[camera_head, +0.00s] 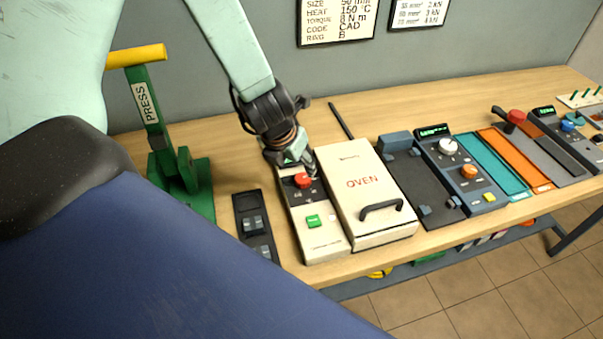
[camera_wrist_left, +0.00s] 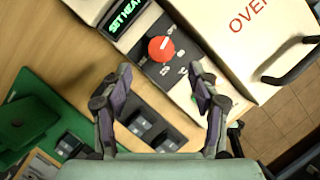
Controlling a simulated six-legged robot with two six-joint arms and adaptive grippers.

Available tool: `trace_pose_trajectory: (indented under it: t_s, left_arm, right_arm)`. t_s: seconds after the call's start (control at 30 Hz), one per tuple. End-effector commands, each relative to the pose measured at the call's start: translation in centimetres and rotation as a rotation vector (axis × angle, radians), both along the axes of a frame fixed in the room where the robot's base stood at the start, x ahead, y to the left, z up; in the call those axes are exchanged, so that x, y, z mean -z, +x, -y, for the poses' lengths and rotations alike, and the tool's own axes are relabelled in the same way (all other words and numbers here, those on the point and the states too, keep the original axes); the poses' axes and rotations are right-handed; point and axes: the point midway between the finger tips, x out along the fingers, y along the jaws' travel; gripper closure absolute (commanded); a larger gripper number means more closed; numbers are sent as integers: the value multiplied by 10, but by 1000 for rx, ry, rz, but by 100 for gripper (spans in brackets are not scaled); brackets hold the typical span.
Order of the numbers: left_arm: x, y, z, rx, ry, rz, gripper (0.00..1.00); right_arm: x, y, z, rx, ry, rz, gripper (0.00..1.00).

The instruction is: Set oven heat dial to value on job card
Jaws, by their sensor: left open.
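The job card (camera_head: 338,20) on the wall reads heat 150 °C, with its top edge cut off. The white oven (camera_head: 372,195) has a control panel (camera_head: 322,240) on its left with a red heat dial (camera_head: 303,180) and a green button (camera_head: 313,221). In the left wrist view the red dial (camera_wrist_left: 161,48) has a white pointer mark; the green display (camera_wrist_left: 128,14) reads "SET HEA", cut off. My left gripper (camera_head: 297,160) is over the panel's back end, by the dial. It is open and empty, its fingers (camera_wrist_left: 161,75) apart, and the dial shows beyond them. My right gripper is not in view.
A green press (camera_head: 180,165) with a yellow handle stands left. A dark switch block (camera_head: 255,225) lies beside the panel. Right of the oven are a dark fixture (camera_head: 418,180), a dial panel (camera_head: 462,172) and coloured trays (camera_head: 490,160).

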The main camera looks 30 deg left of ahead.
Motion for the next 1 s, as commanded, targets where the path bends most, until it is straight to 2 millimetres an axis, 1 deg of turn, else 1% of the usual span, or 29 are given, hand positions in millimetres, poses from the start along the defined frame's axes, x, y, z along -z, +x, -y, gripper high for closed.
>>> trace_pose_trajectory:
  t_s: [0.03, 0.3, 0.43, 0.6, 0.87, 1.0]
  left_arm:
    - [7, 2, 0, 0, 1, -2, 39]
    - [48, 19, -2, 3, 2, -2, 39]
    - [62, 26, -3, 5, 2, -1, 39]
    - [69, 31, -3, 5, 2, 0, 39]
    - [69, 32, -3, 3, 0, 0, 39]
    - [69, 32, -4, 3, 1, 0, 50]
  right_arm:
    - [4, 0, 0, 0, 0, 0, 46]
    - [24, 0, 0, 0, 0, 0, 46]
    - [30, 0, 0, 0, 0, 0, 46]
    - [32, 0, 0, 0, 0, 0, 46]
    - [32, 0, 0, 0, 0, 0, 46]
    - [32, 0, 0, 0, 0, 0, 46]
